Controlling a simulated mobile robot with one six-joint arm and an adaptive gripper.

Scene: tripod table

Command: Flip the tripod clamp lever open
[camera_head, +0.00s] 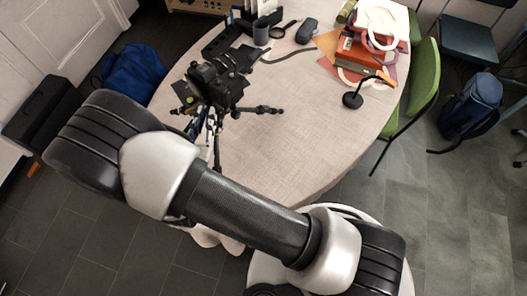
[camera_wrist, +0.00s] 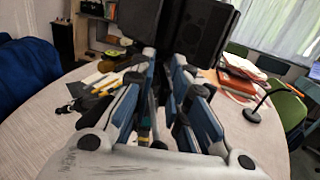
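The black tripod (camera_head: 217,125) stands on the table with its legs spread and a black camera (camera_head: 215,82) on top. In the wrist view the camera (camera_wrist: 204,25) shows as a large dark body at the top centre. My gripper (camera_wrist: 165,57) points at the tripod just below the camera. Its blue-padded fingers stand apart, with a narrow gap between the tips. Dark tripod parts show in and behind this gap, and I cannot tell whether the fingers touch them. The clamp lever cannot be told apart from the other dark parts. In the head view my arm hides part of the gripper.
The pale round table (camera_head: 290,140) has free room right of the tripod. A grey mug (camera_head: 261,32), a black desk lamp (camera_head: 353,99) and orange-red boxes (camera_head: 362,57) stand farther back. A blue bag (camera_head: 135,70) lies left of the table. A green chair (camera_head: 425,75) is at right.

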